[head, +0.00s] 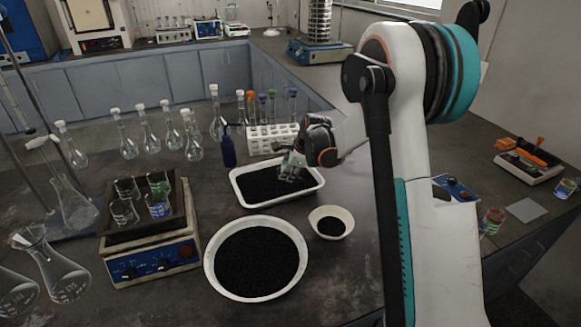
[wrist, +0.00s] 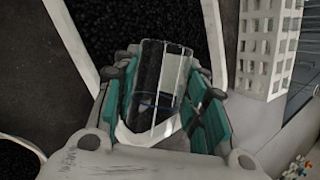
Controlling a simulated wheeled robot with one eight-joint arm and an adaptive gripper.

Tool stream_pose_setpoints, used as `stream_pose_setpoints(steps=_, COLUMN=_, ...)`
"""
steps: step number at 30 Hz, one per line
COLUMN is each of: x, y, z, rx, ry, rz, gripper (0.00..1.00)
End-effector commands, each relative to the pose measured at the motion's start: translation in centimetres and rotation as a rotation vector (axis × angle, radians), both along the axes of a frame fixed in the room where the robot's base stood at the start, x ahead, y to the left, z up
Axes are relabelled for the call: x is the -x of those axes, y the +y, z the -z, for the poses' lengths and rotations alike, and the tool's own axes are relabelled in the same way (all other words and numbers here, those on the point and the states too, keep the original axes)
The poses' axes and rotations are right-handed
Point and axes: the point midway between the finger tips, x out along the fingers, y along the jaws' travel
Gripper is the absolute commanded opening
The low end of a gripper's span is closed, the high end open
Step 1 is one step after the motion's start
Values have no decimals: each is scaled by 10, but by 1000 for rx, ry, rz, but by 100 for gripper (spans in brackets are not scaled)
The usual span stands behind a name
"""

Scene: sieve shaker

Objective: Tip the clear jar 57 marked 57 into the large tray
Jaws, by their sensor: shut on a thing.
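My gripper (head: 291,166) is low over the white rectangular tray (head: 288,199), which holds black grains. In the wrist view my gripper (wrist: 164,84) is shut on a clear jar (wrist: 160,75), with one teal-backed finger on each side. The tray's white rim (wrist: 84,42) and its black grains show behind the jar. The jar's marking cannot be read. Its exact tilt and whether anything is left inside cannot be told, as dark grains show through or behind the glass. In the head view the jar is small and mostly hidden by the fingers.
A white rack (head: 272,139) with capped tubes stands just behind the tray, near a dark blue bottle (head: 228,150). A round white bowl (head: 214,276) of black grains and a small bowl (head: 345,215) stand in front. A shaker (head: 153,262) with beakers is left.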

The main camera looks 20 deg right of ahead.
Motion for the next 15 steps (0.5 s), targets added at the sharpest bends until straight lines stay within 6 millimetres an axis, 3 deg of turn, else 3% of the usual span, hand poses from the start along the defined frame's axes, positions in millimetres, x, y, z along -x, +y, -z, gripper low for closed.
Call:
stream_pose_setpoints(steps=8, x=0, y=1, z=0, rx=15, ry=9, rz=-1, gripper=8)
stream_pose_setpoints(steps=15, x=-4, y=7, z=3, rx=200, ry=116, rz=-5, gripper=8)
